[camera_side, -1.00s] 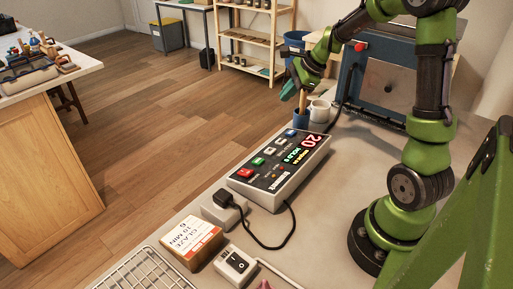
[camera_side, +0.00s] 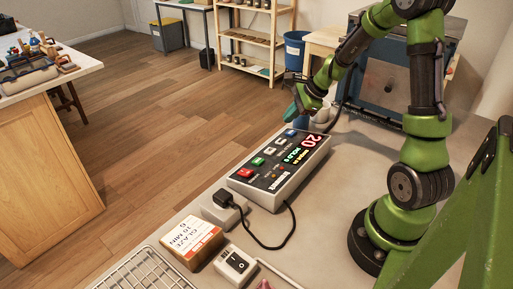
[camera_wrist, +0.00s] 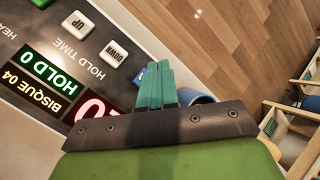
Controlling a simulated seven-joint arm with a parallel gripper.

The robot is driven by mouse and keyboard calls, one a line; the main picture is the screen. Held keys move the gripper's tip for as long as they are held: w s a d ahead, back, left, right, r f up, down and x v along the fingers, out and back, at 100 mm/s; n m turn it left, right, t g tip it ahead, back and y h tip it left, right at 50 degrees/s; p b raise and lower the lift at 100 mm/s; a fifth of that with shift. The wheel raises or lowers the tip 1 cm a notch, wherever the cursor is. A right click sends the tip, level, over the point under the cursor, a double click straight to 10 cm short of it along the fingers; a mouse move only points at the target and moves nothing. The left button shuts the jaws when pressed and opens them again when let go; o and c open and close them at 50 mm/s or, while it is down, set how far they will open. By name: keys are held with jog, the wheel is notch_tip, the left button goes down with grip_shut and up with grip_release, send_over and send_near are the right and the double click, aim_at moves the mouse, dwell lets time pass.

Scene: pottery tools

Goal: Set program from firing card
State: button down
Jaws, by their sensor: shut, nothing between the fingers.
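The controller (camera_side: 282,172) lies on the grey table with its lit display on the right. In the wrist view the display (camera_wrist: 55,82) shows "HOLD 0" and "BISQUE 04"; red digits are partly covered by my gripper. White UP (camera_wrist: 77,25) and DOWN (camera_wrist: 114,54) buttons sit beside the "HOLD TIME" label. A blue button (camera_side: 290,133) is at the panel's far end, mostly behind my fingers in the wrist view. A card-like block (camera_side: 192,238) reads "GLAZE", "10 MIN" and a digit like 6. My gripper (camera_side: 291,111), teal fingers shut and empty, hovers just above the controller's far end.
A black-corded plug (camera_side: 223,198), a switch box (camera_side: 235,264) and a wire rack (camera_side: 140,272) are near the front. The blue kiln (camera_side: 385,80) stands at the back.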

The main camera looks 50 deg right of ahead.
aim_at(287, 131)
jog(key=shift+s+f, duration=0.2)
jog(key=shift+f, duration=0.65)
jog(key=shift+f, duration=0.1)
dwell(1.4)
jog(key=shift+s+f, duration=0.1)
jog(key=shift+f, duration=0.2)
jog(key=shift+s+f, duration=0.1)
jog(key=shift+f, duration=0.3)
dwell(0.5)
jog(key=shift+r, duration=0.1)
jog(key=shift+w+r, duration=0.2)
jog(key=shift+r, duration=0.5)
jog(key=shift+w+r, duration=0.2)
jog(key=shift+r, duration=0.6)
jog(key=shift+w+r, duration=0.2)
jog(key=shift+r, duration=0.65)
jog(key=shift+w+r, duration=0.2)
jog(key=shift+r, duration=0.6)
